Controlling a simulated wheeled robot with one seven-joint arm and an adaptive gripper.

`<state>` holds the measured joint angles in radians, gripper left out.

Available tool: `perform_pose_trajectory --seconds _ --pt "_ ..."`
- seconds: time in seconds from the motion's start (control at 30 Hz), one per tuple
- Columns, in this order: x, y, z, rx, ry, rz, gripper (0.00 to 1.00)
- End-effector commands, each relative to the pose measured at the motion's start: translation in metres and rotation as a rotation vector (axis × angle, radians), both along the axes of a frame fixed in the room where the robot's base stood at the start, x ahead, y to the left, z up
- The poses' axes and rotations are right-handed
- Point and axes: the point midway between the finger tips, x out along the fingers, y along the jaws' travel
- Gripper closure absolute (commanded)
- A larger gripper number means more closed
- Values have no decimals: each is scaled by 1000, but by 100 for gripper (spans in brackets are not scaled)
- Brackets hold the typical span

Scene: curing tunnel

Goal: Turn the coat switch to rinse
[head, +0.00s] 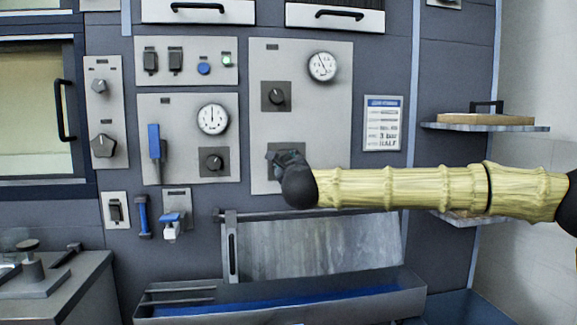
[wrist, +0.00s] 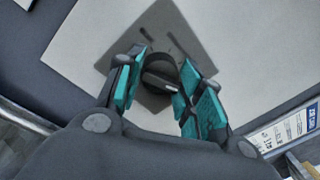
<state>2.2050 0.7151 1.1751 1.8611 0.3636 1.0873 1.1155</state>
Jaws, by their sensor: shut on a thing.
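A dark rotary knob (wrist: 160,80) sits on a grey square plate (wrist: 168,32) in the wrist view, with small dark marks on the plate above it. I cannot read which switch it is or its positions. My gripper (wrist: 160,88) has its teal-padded fingers on both sides of the knob and is shut on it. In the head view my gripper (head: 287,160) is at the lower plate of the tall light panel (head: 325,130), and it hides the knob and most of that plate.
Above on the same panel are another knob (head: 276,96) and a gauge (head: 322,66). A second panel to the left carries a blue-handled lever (head: 155,142), a gauge (head: 213,118) and a knob (head: 214,161). A printed sheet (head: 382,123) hangs at right. A trough (head: 280,303) lies below.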

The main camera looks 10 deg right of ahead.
Motion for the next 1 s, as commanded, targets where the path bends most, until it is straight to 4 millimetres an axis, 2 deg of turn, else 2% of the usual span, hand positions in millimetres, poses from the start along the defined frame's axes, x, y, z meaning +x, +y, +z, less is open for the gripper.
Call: perform_pose_trajectory --seconds 0.03,0.07,0.17,0.57,0.77,1.0 --pt "0 0 -1 0 2 -1 87" --pt "0 0 -1 0 2 -1 58" --pt "0 0 -1 -1 1 -1 41" --pt "-4 0 0 -1 0 1 41" --pt "-29 2 -1 -1 -1 2 41" --pt "-74 4 -3 0 -1 3 41"
